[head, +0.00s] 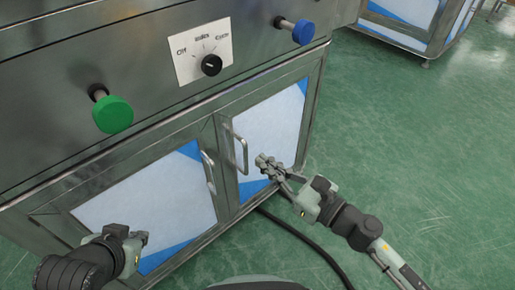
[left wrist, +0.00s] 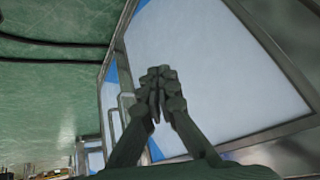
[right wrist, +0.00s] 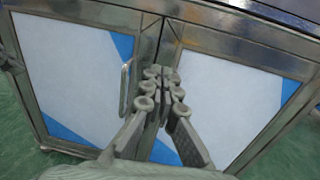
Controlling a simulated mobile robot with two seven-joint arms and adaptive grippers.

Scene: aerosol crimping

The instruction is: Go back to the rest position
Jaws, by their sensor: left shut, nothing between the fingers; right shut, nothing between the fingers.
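My left gripper (head: 136,240) is low at the left of the head view, in front of the left cabinet door. In the left wrist view its fingers (left wrist: 160,90) are together with nothing between them, against the white and blue door panel (left wrist: 215,60). My right gripper (head: 268,166) is in front of the right cabinet door (head: 268,125), close to its handle in the picture. In the right wrist view its fingers (right wrist: 162,85) are together and empty. Whether either gripper touches the cabinet I cannot tell.
The metal machine front carries a green button (head: 113,114), a black rotary knob (head: 211,65) on a white plate and a blue button (head: 303,32). Door handles (head: 236,148) stick out below. A black hose (head: 310,240) lies on the green floor (head: 430,150), which is open at right.

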